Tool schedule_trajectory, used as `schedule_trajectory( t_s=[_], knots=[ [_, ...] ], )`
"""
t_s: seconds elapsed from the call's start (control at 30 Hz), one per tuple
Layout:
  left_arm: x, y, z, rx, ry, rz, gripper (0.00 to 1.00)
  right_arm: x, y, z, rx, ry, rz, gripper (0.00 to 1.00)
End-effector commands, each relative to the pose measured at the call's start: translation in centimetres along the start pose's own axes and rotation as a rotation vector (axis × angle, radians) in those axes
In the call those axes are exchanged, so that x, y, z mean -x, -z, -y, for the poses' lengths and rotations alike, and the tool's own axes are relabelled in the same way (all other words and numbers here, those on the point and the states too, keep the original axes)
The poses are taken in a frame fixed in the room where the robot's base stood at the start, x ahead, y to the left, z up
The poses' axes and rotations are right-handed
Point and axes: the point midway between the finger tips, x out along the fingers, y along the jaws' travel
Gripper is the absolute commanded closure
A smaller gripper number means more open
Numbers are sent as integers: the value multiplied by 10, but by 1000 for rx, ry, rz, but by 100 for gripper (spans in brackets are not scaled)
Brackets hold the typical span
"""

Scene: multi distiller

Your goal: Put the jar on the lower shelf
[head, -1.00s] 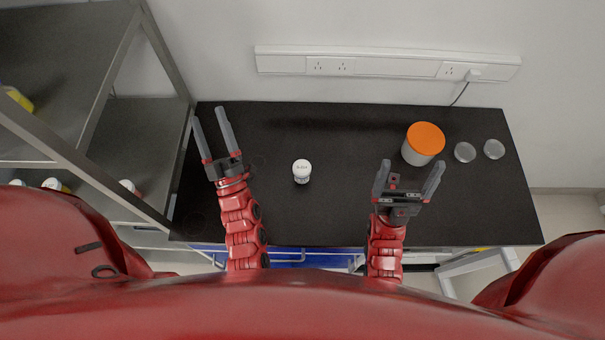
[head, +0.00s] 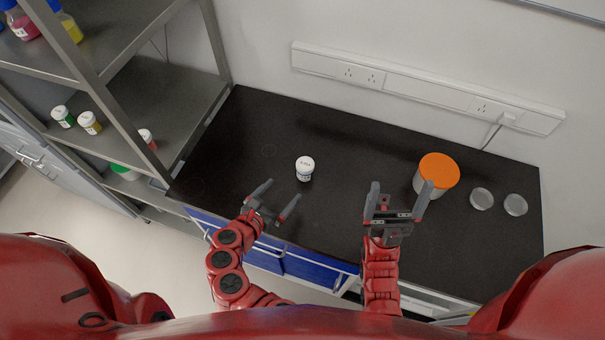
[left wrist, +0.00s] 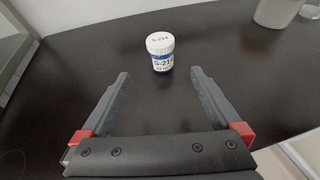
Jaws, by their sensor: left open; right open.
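The jar (head: 304,168) is small and white with a printed label, standing upright on the black table (head: 250,135). It also shows in the left wrist view (left wrist: 160,52), beyond and between the fingertips. My left gripper (head: 280,190) is open and empty, just in front of the jar and apart from it. My right gripper (head: 400,194) is open and empty, right of the jar and close to the orange-lidded container. The grey shelf rack stands at the left; its lower shelf (head: 170,95) holds several small bottles, and an upper shelf (head: 125,25) holds coloured bottles.
A large container with an orange lid (head: 439,170) stands at the right, with two clear round dishes (head: 482,199) beside it. A rack post (head: 125,125) stands at the shelf's front. The table's left part is clear.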

Motion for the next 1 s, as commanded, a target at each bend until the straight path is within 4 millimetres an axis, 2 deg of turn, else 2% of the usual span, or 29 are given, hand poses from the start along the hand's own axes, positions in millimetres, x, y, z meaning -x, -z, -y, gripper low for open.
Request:
schedule_trajectory(
  t_s=[0.13, 0.43, 0.6, 0.77, 1.0],
  knots=[
    [-25, 1, 2, -1, 8, 2, 3, 7, -1, 0, 0, 0, 0, 4],
    [-95, 2, 1, -4, 6, 1, 3, 22, -4, 1, 0, 0, 0, 4],
    [-115, 1, 0, -3, 1, 0, 3, 27, -4, 1, 0, 0, 0, 4],
    [-125, 1, 2, -3, 4, -1, 3, 29, -5, 2, 0, 0, 0, 4],
    [-161, 2, 4, -5, 2, 1, 3, 41, -7, 2, 0, 0, 0, 4]
  ],
)
